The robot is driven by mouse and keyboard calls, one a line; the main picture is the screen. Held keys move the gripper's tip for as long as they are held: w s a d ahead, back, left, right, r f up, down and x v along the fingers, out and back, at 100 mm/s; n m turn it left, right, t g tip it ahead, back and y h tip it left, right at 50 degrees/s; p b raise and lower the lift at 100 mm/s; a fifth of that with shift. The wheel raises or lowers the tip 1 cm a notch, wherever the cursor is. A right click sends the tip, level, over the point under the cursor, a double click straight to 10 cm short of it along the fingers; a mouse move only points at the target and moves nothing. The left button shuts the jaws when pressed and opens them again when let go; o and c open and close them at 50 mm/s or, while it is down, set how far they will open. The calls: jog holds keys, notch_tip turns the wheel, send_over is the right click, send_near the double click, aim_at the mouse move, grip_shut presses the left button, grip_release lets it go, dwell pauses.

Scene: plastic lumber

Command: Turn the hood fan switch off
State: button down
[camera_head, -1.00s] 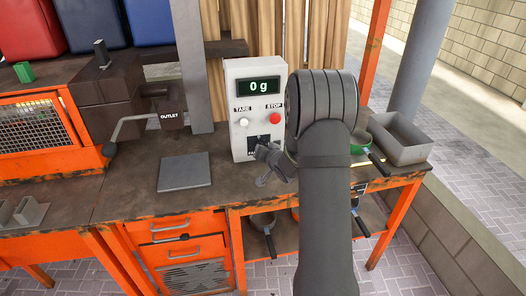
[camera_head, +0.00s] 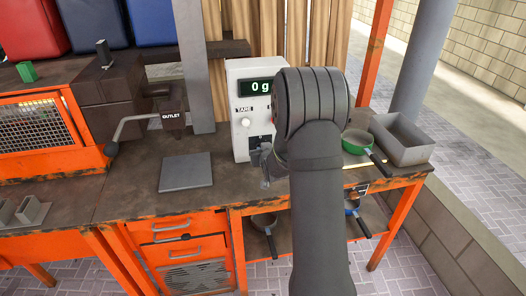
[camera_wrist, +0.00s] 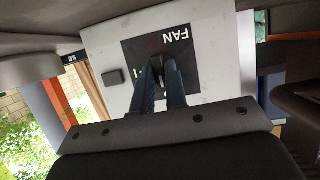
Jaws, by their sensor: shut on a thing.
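The light grey control box (camera_head: 236,92) stands on the bench with a display reading "0 g" and a TARE knob (camera_head: 245,122). Its STOP button is hidden behind my arm in the head view. In the wrist view, a black plate marked FAN (camera_wrist: 172,37) appears upside down on the box face. A dark switch lever (camera_wrist: 157,63) sticks out from the plate. My gripper (camera_wrist: 163,72) has its fingers at the lever and is shut on it. In the head view my gripper (camera_head: 265,165) is at the lower front of the box, partly hidden by my arm.
A green pan (camera_head: 357,142) and a grey bin (camera_head: 402,139) stand on the bench right of my arm. A flat grey plate (camera_head: 186,171) lies left of the box, near the OUTLET block (camera_head: 172,117). Bench space around the plate is clear.

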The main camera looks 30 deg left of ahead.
dwell(0.3)
jog(key=c, duration=1.4)
grip_release()
jog(key=shift+c, duration=0.2)
jog(key=v, duration=1.7)
jog(key=shift+s, duration=0.25)
jog(key=shift+d, duration=0.15)
jog(key=x, duration=1.7)
jog(key=shift+w, duration=0.2)
jog(key=shift+r, duration=0.1)
